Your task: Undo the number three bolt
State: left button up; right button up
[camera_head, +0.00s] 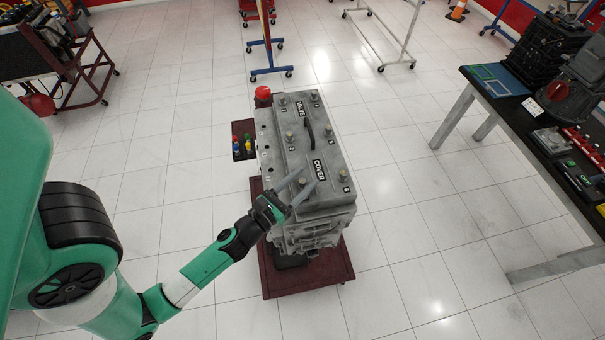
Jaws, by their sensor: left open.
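A grey engine block with a valve cover (312,150) stands in the middle of the view. The cover carries VALVE and COVER labels, a dark handle (308,132) and several bolts, such as a far-left bolt (283,101), a middle-left bolt (289,136) and a near-right bolt (343,174). The small numbers beside the bolts are too small to read surely, so I cannot tell which is number three. My left gripper (309,178) is open over the cover's near-left part, close to a bolt there. I cannot tell whether it touches. My right gripper is out of view.
The engine rests on a dark red stand (336,272) with a small side tray (243,129). A red knob (263,93) sits at the engine's far-left corner. A workbench (520,125) with tools stands right. Tiled floor is clear between.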

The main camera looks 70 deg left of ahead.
pick_arm(q)
jog(key=shift+w, duration=0.1)
grip_shut()
jog(key=shift+f, duration=0.1)
dwell(0.3)
